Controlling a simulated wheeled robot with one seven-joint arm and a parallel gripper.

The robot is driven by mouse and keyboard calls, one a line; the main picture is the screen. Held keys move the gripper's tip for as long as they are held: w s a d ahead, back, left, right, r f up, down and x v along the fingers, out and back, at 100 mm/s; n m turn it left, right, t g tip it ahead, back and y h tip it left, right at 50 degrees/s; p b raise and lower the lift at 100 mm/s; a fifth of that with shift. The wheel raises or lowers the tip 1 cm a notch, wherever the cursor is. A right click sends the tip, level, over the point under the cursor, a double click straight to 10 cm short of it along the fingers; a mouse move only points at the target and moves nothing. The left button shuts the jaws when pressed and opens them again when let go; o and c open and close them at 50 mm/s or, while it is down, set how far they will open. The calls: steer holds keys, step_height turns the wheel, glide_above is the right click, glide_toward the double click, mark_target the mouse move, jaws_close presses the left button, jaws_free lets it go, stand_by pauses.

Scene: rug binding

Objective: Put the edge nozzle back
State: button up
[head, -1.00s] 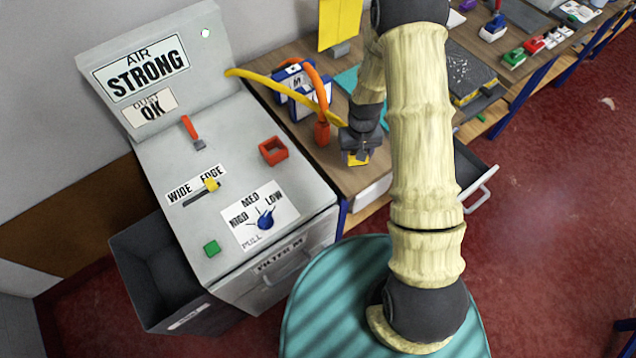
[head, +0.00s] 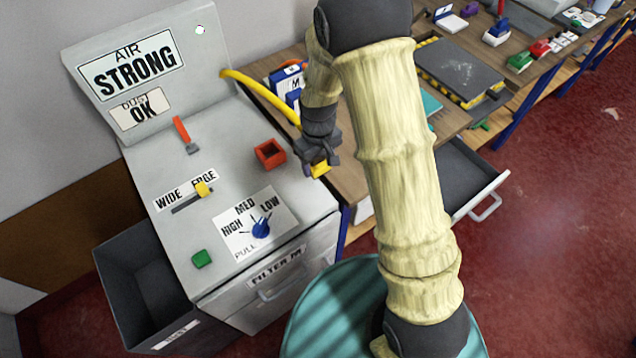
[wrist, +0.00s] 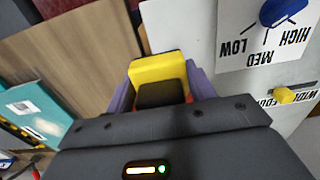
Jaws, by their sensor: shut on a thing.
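My gripper (head: 318,166) is shut on a yellow piece (head: 321,171), which looks like the edge nozzle. In the wrist view the yellow piece (wrist: 158,75) has a dark part on its near side and sits between my purple fingers (wrist: 162,95). The gripper is above the right edge of the grey machine, to the right of an open square orange-red holder (head: 270,153) on the machine's top. The holder looks empty and stands apart from the yellow piece. A yellow hose (head: 262,90) runs from the machine's back panel towards my wrist; its far end is hidden.
The grey machine top carries a yellow slider (head: 203,189), blue dial (head: 261,229), red-handled lever (head: 184,131) and green button (head: 202,259). Blue-and-white boxes (head: 289,80) stand behind my wrist. An open drawer (head: 468,178) juts out at right. A grey bin (head: 150,290) stands at left.

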glide_above(318, 187)
steer(key=shift+f+p, duration=0.4)
steer(key=shift+f, duration=1.95)
steer(key=shift+f, duration=0.1)
steer(key=shift+f+p, duration=0.5)
steer(key=shift+f, duration=1.5)
steer(key=shift+f, duration=0.15)
steer(key=o, duration=0.9)
step_height(318, 187, up, 12)
steer(key=b, duration=0.2)
steer(key=shift+r+b, duration=0.2)
steer(key=shift+b, duration=0.2)
